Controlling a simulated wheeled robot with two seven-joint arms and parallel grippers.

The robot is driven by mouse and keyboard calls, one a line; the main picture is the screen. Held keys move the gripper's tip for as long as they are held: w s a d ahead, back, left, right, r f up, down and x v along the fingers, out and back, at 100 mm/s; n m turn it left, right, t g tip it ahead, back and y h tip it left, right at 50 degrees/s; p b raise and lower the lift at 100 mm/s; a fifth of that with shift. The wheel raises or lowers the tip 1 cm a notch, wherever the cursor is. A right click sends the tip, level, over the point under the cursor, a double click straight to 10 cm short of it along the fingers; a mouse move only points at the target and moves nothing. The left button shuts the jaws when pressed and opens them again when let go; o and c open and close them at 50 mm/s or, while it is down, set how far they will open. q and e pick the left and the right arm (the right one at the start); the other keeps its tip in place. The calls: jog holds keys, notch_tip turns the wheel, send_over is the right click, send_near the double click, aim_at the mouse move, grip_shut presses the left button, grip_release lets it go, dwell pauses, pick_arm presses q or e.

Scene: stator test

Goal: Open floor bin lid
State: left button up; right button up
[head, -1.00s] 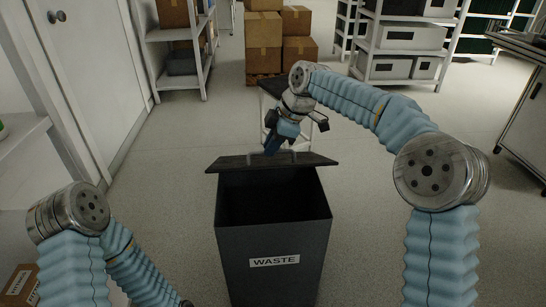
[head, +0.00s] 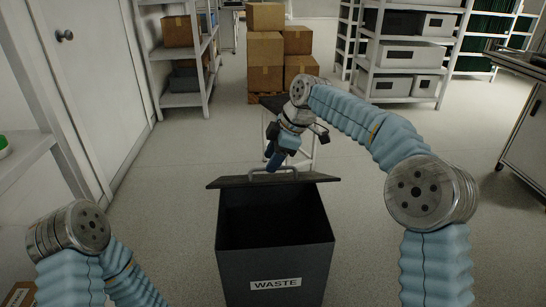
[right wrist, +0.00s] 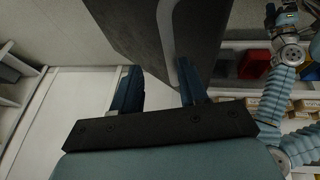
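The dark grey floor bin (head: 276,262) stands in front of me in the head view, with a WASTE label on its front. Its lid (head: 234,182) is raised at the far rim and the dark inside of the bin shows. A grey loop handle (head: 273,172) is on the lid. My right gripper (head: 273,160) is at the handle, beyond the lid. In the right wrist view its two blue fingers (right wrist: 158,90) are apart, with the handle (right wrist: 168,50) beside the right finger. I cannot tell whether they touch. My left gripper is out of view; only its arm shows at lower left.
Stacked cardboard boxes (head: 266,48) and a small table (head: 302,150) stand behind the bin. Shelves (head: 188,62) are at the back left and more shelves (head: 410,55) at the back right. A metal cabinet (head: 520,120) stands at the right. The floor around the bin is clear.

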jog(key=shift+d+r, duration=0.1)
jog(key=v, duration=1.3)
jog(key=shift+r, duration=0.3)
